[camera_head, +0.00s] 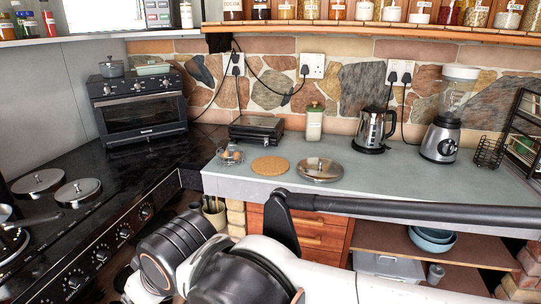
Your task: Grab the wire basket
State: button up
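A small round wire basket (230,154), or an openwork bowl that looks like one, sits on the left end of the grey worktop (395,180). Something brownish shows inside it, too small to make out. A second, black wire basket (488,152) stands at the worktop's right end, against a dark rack. I cannot tell from this view which one the task means. My white and black arm crosses the bottom of the picture, below and in front of the worktop. My gripper's fingertips do not show, and nothing touches either basket.
A cork mat (271,165) and a metal dish (319,169) lie right of the round basket. A black grill (256,129) stands behind it. A kettle (375,130) and blender (440,137) stand farther right. A dark hob (75,225) fills the left.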

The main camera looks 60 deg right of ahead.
aim_at(225, 144)
jog(key=z, duration=1.4)
jog(key=i+l+z, duration=0.1)
jog(key=i+l, duration=0.6)
jog(key=i, duration=0.2)
jog(key=i+l+z, duration=0.15)
jog(key=i+l, duration=0.2)
jog(key=i, duration=0.1)
